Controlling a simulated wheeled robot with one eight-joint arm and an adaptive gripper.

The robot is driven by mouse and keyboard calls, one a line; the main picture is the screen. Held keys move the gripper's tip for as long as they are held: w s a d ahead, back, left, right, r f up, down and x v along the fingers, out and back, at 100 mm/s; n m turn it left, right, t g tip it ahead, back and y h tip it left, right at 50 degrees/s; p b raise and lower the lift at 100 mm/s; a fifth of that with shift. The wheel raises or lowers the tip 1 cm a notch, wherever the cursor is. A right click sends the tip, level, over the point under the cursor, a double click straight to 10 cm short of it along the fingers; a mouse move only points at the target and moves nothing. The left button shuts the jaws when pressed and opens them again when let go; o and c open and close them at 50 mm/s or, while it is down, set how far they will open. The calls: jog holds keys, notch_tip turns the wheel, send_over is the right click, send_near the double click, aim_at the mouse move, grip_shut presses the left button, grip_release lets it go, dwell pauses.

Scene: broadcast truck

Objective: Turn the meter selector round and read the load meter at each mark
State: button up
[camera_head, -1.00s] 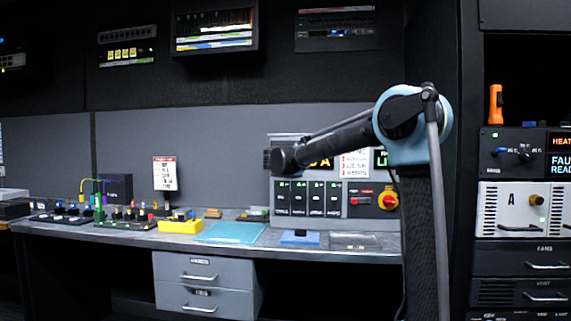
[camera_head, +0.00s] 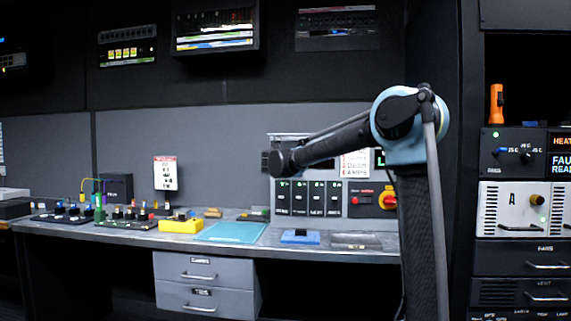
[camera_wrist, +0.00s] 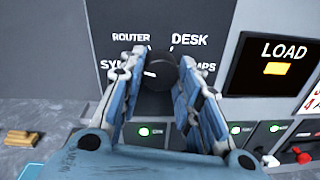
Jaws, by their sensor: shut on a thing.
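The meter selector is a round dark knob (camera_wrist: 160,68) on a dark panel in the wrist view. White lettering around it reads ROUTER, DESK, a partly covered "SY…" and a partly covered "…MPS". My gripper (camera_wrist: 159,78) is shut on the knob, with one blue-and-grey finger on each side. The load meter (camera_wrist: 274,65), labelled LOAD, is right of the knob and shows a small amber block too blurred to read. In the head view my gripper (camera_head: 275,160) is at the panel, and my arm hides the knob.
Below the knob is a row of switch modules (camera_head: 308,198) with green lights. A red knob on a yellow plate (camera_head: 388,200) is to their right. On the desk are a blue block (camera_head: 300,237), a teal mat (camera_head: 232,232) and a yellow box (camera_head: 181,225).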

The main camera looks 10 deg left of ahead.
jog(key=shift+o, duration=0.2)
jog(key=shift+n, duration=2.1)
jog(key=o, duration=1)
jog(key=shift+o, duration=0.2)
jog(key=s, duration=1.1)
jog(key=shift+s+a, duration=0.3)
jog(key=shift+s, duration=0.1)
jog(key=shift+f, duration=0.1)
